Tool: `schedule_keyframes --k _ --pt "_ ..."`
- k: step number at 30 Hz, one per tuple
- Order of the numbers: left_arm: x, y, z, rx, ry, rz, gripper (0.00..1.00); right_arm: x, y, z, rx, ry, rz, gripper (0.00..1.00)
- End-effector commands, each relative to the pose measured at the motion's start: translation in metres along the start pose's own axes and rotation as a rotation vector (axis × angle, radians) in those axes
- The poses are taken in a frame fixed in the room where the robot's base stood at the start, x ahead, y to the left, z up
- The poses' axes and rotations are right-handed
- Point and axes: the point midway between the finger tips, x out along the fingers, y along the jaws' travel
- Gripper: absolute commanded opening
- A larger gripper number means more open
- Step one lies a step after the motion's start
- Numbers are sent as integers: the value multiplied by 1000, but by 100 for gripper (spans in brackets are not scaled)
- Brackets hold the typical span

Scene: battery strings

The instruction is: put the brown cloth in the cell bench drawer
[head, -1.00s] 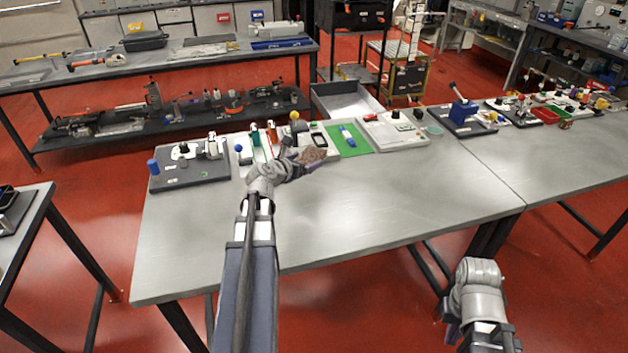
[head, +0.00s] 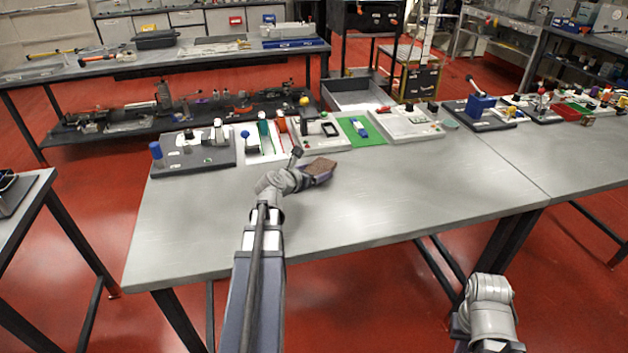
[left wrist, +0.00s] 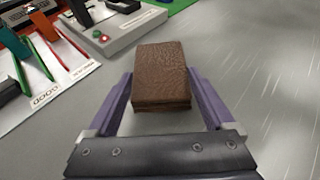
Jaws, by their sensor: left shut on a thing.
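The brown cloth (head: 320,165) is a folded brown block. It sits between the two purple fingers of my left gripper (head: 316,172), above the near bench top. In the left wrist view the cloth (left wrist: 160,75) fills the space between the fingers of the left gripper (left wrist: 160,90). An open grey drawer (head: 362,107) shows beyond the back edge of the bench, and its visible inside looks empty. My right gripper (head: 458,328) is at the lower right, off the front of the bench, mostly hidden by its own wrist.
The steel bench (head: 400,190) is clear across its front and middle. Along its back edge stand a dark fixture board (head: 215,160), a green mat (head: 375,135), a pale box (head: 410,125) and a blue press (head: 480,103). Red floor surrounds the bench.

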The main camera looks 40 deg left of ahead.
Motion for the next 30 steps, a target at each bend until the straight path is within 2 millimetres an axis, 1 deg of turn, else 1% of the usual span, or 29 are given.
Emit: schedule_keyframes --k 1,8,13,14,16,17,26,30 --pt "3 0 -7 0 0 0 32 8 -1 0 0 0 0 0" --pt "2 0 -5 0 0 0 32 5 0 0 0 0 0 0" --pt "4 0 -9 0 0 0 32 10 -1 -1 0 0 0 0" --pt "3 0 -8 0 0 0 90 8 -1 0 0 0 0 0" --pt "3 0 -7 0 0 0 98 8 -1 0 0 0 0 0" --pt "3 0 -7 0 0 0 100 8 -1 0 0 0 0 0" --pt "2 0 -6 0 0 0 100 6 -1 0 0 0 0 0" --pt "-2 -2 -3 0 0 -1 100 2 0 0 0 0 0 0"
